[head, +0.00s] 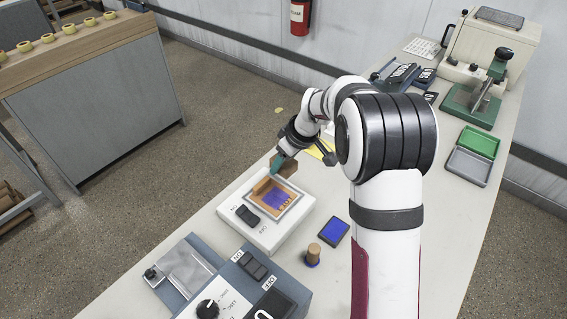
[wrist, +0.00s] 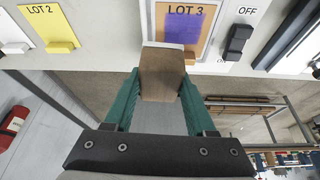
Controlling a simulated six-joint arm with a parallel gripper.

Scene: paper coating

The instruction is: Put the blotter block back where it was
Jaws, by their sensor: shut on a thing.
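My gripper (wrist: 160,92) has green fingers and is shut on a brown block, the blotter block (wrist: 161,74). In the head view the gripper (head: 278,163) and the block (head: 288,167) are at the far edge of a white device (head: 292,228). A framed tan sheet with a purple patch (head: 277,199) lies on top of this device. In the wrist view the block overlaps the lower part of the sheet marked LOT 3 (wrist: 184,26). I cannot tell whether the block touches the device.
A black switch (head: 247,215) is on the device. A blue pad (head: 334,232) and a wooden-handled stamp (head: 314,253) stand to its right. A blue-grey machine (head: 225,277) is in front. Green (head: 478,142) and grey trays are farther right.

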